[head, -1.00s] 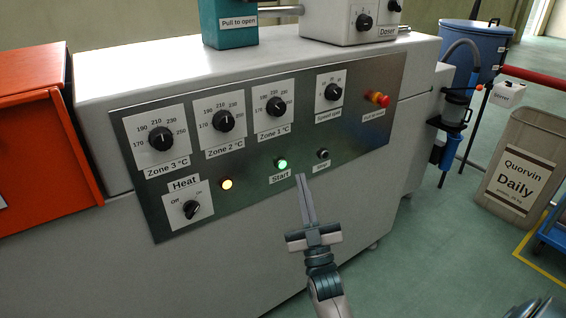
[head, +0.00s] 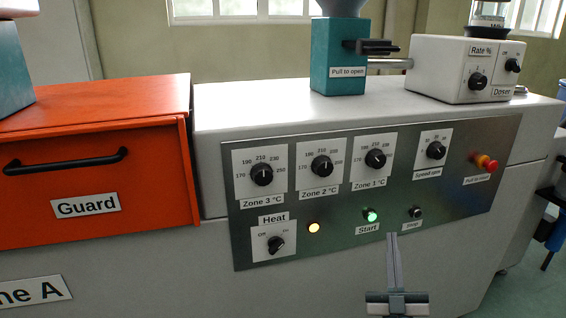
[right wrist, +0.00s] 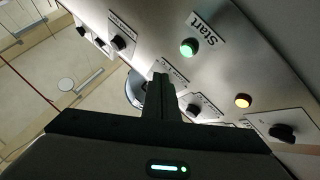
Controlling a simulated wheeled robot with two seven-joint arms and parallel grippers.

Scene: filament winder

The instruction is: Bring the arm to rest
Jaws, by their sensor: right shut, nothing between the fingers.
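My right gripper (head: 391,238) points up at the lower edge of the machine's control panel (head: 330,240), just below the Stop button (head: 415,212). Its fingers are closed together with nothing between them. The Start button (head: 370,215) glows green to the upper left of the fingertips, and the amber lamp (head: 314,227) is lit. In the right wrist view the closed fingers (right wrist: 161,80) show in front of the panel, with the green Start button (right wrist: 187,47) and amber lamp (right wrist: 243,101) beyond. I cannot tell whether the fingers touch the panel. My left gripper is out of view.
The orange guard (head: 100,170) with its black handle stands at the left. The Heat switch (head: 275,244), zone knobs and a red emergency knob (head: 485,162) stick out from the panel. A teal hopper base (head: 338,75) and the doser (head: 462,70) stand on top.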

